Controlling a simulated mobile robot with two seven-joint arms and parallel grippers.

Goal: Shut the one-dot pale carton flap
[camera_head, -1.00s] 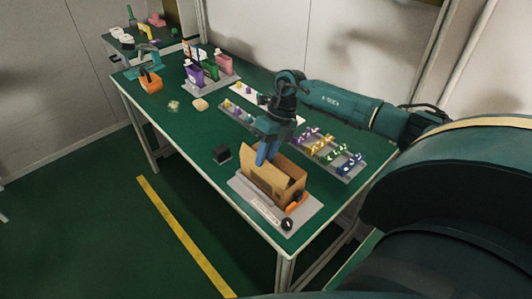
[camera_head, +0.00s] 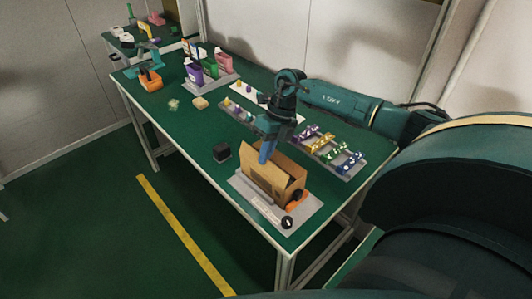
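An open brown cardboard carton (camera_head: 268,184) stands on a light grey mat (camera_head: 244,191) at the near right corner of the green table. A paler flap (camera_head: 256,163) stands up at its left side, and its inside is partly visible. No dot marks can be made out at this size. My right gripper (camera_head: 266,152) points down over the carton, its blue fingertips close to the raised flap. Whether they touch it I cannot tell. The fingers appear together as one narrow tip with nothing held. My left gripper is out of view.
A small black box (camera_head: 221,152) sits left of the carton. Trays of coloured parts (camera_head: 330,152) lie behind. The table's front left stretch is mostly clear.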

